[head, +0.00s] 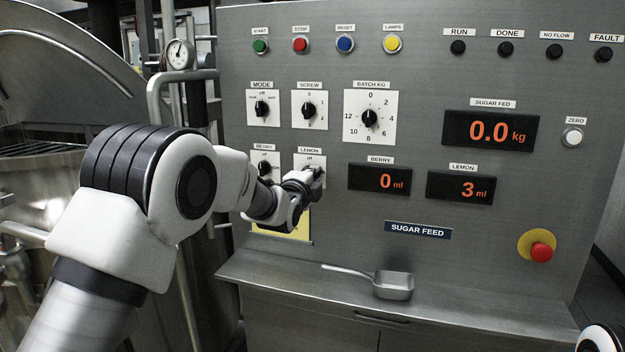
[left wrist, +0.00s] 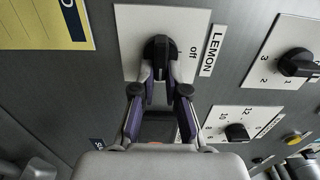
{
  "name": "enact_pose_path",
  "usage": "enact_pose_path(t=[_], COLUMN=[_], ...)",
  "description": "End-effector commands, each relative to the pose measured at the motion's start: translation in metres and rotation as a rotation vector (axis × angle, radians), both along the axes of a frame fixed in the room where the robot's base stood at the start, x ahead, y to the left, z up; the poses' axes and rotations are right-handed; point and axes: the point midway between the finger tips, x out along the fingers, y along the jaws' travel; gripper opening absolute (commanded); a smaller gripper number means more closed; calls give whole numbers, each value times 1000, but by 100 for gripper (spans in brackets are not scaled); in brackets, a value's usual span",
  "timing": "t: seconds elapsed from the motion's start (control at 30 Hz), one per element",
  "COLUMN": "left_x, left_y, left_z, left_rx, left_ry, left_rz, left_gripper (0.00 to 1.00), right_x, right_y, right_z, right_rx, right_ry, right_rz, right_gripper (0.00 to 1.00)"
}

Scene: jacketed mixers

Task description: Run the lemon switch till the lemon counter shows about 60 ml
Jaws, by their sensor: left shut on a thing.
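The lemon switch is a black knob on a white plate (head: 310,160) under a LEMON label. In the left wrist view the knob (left wrist: 159,48) lies crosswise to the direction of its "off" mark, turned away from it. My left gripper (left wrist: 159,88) is shut on the knob, with a finger on each side. In the head view my left gripper (head: 303,188) hides most of the knob. The lemon counter (head: 460,188) reads 3 ml in orange digits. My right gripper is out of view.
The berry switch plate (head: 263,158) is just left, partly behind my left arm. The berry counter (head: 379,179) reads 0 ml and the sugar display (head: 490,131) 0.0 kg. A metal scoop (head: 393,285) lies on the ledge below. A red emergency button (head: 541,252) is at right.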

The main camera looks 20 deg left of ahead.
Motion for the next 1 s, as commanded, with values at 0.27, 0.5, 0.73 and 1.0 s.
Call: enact_pose_path(t=[0.27,0.5,0.73,1.0], left_x=[0,0,0,-7], left_y=[0,0,0,0], left_z=[-2,-2,-2,-1], left_rx=[28,28,27,26], left_ry=[3,3,2,1], left_rz=[-1,-1,0,0], left_gripper=[0,0,38,38], right_x=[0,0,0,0], right_y=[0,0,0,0], right_z=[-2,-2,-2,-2], right_rx=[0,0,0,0], right_ry=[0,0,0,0], right_rz=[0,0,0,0], right_gripper=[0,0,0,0])
